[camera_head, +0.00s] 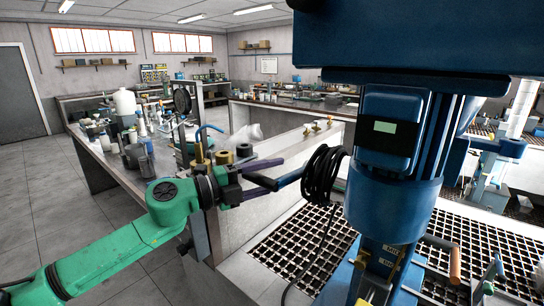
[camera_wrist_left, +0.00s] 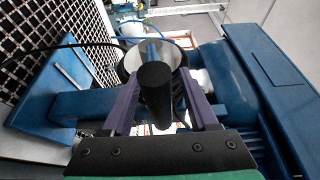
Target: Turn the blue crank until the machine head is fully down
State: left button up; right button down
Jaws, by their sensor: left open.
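The blue machine (camera_head: 395,190) stands at the right, with its large blue head (camera_head: 430,40) at the top. A dark handle (camera_head: 290,178), seemingly the crank's grip, sticks out to the left beside a black cable coil. My left gripper (camera_head: 276,174) has its purple fingers apart at this handle. In the left wrist view the black handle (camera_wrist_left: 155,92) lies lengthwise between the two fingers, with gaps visible on both sides. The crank's arm is mostly hidden behind the cable coil in the head view. My right gripper is not seen.
The black cable coil (camera_head: 323,176) hangs close to the fingertips. A metal grating (camera_head: 300,245) lies below. A cluttered bench (camera_head: 92,152) stands behind my left arm. A copper-coloured lever grip (camera_head: 455,264) is on the machine's lower right. The floor at left is clear.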

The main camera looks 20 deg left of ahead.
pick_arm(q)
jog(key=shift+f, duration=0.1)
grip_shut()
dwell(1.4)
